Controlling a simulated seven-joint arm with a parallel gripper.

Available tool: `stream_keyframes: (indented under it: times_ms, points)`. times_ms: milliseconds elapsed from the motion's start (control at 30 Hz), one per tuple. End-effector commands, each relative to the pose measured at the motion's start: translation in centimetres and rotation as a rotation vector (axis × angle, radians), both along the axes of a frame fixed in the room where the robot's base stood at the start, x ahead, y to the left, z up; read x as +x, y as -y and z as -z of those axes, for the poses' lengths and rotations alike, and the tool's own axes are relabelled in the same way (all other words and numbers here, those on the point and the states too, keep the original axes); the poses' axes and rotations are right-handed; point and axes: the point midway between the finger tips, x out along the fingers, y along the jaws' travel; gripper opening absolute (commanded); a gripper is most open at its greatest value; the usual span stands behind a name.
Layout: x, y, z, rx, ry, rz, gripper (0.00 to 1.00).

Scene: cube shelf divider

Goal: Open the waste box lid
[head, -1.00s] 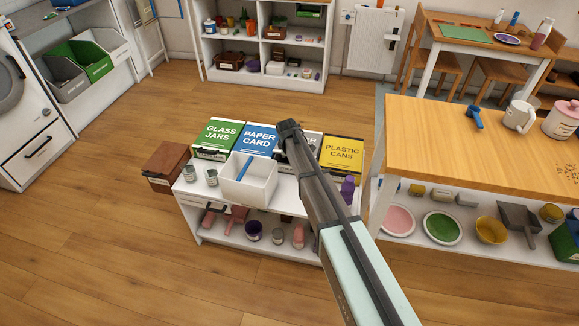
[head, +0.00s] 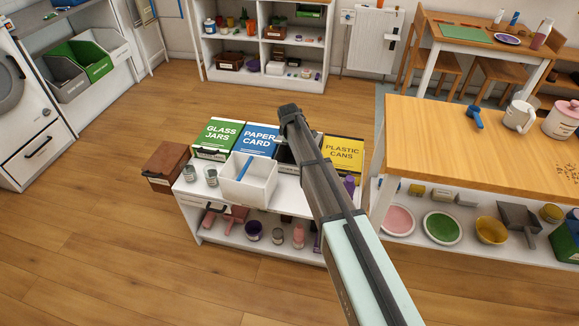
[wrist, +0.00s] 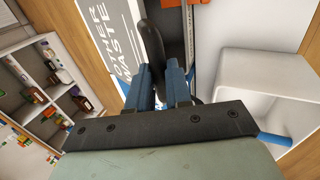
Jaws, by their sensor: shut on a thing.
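The waste box lid (wrist: 112,45) is grey with white "OTHER WASTE" lettering and tilts up in the wrist view. A black handle (wrist: 150,40) stands at its edge. My gripper (wrist: 160,82) has its blue fingers shut on this handle. In the head view, my gripper (head: 290,112) and arm cover most of the waste box (head: 284,156), between the blue and yellow boxes. A dark gap shows at its front left, so the lid appears partly raised. How far it is raised is hard to tell.
A white bin (head: 248,182) with a blue stick (head: 244,168) stands in front of the box. The blue paper box (head: 260,138) and yellow plastic box (head: 343,153) flank it closely. A wooden-topped counter (head: 450,145) is at the right. Floor at the left is open.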

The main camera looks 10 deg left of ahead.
Motion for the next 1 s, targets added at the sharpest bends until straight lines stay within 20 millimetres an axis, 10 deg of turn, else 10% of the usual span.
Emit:
stream_keyframes:
  times_ms: [1000]
  points:
    - [3.3,-0.1,-4.6,0.001,0.002,0.0,0.02]
